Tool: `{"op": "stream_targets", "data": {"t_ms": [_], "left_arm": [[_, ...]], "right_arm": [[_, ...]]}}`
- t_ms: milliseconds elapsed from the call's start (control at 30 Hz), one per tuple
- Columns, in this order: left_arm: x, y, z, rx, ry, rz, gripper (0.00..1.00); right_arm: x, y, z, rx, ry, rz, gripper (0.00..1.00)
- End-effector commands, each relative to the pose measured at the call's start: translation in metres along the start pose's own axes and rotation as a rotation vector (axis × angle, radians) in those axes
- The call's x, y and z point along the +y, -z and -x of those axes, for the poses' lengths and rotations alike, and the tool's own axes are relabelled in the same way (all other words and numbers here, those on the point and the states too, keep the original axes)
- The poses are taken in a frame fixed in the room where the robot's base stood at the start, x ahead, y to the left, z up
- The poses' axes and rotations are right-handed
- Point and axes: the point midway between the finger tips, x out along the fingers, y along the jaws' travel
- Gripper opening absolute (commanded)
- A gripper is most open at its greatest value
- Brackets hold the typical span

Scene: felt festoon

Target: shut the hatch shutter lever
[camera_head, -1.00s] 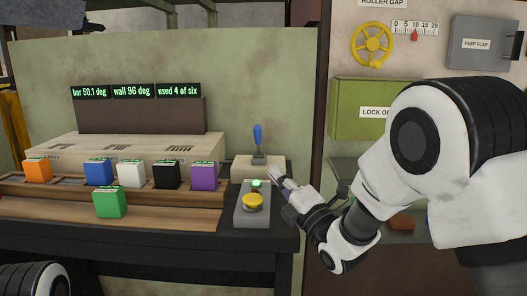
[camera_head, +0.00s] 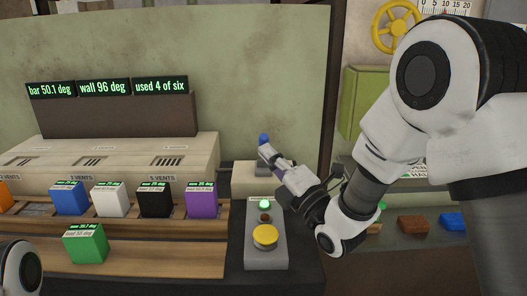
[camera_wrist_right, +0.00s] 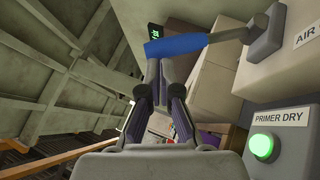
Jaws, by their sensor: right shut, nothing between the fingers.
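The lever has a blue handle (camera_head: 263,138) and stands on a pale block (camera_head: 242,174) at the back right of the bench. In the right wrist view the blue handle (camera_wrist_right: 178,46) runs across, just beyond the fingertips, to its grey base (camera_wrist_right: 265,40). My right gripper (camera_head: 267,151) is shut and empty, its tips at the handle; I cannot tell whether they touch it. It hides the lower handle in the head view. The right wrist view shows its fingers (camera_wrist_right: 165,75) too. My left gripper is out of view.
A grey button box (camera_head: 252,256) with a yellow button (camera_head: 265,236) and a lit green light stands in front of the lever block. Coloured cubes, such as the purple cube (camera_head: 201,200), sit on the wooden rack to the left. A green wall rises behind.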

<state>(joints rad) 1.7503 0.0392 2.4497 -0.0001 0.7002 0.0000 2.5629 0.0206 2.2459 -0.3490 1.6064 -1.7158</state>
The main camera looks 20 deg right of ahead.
Motion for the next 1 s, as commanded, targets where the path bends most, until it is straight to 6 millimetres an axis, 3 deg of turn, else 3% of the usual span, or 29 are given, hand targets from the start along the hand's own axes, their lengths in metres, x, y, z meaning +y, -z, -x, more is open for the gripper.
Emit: {"op": "stream_targets", "data": {"t_ms": [367, 1000], "left_arm": [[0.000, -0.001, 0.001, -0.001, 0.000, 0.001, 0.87], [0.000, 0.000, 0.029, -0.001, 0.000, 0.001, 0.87]], "right_arm": [[0.001, 0.000, 0.000, 0.000, 0.001, -0.001, 0.00], [0.011, -0.009, -0.013, 0.000, 0.089, -0.062, 0.00]]}}
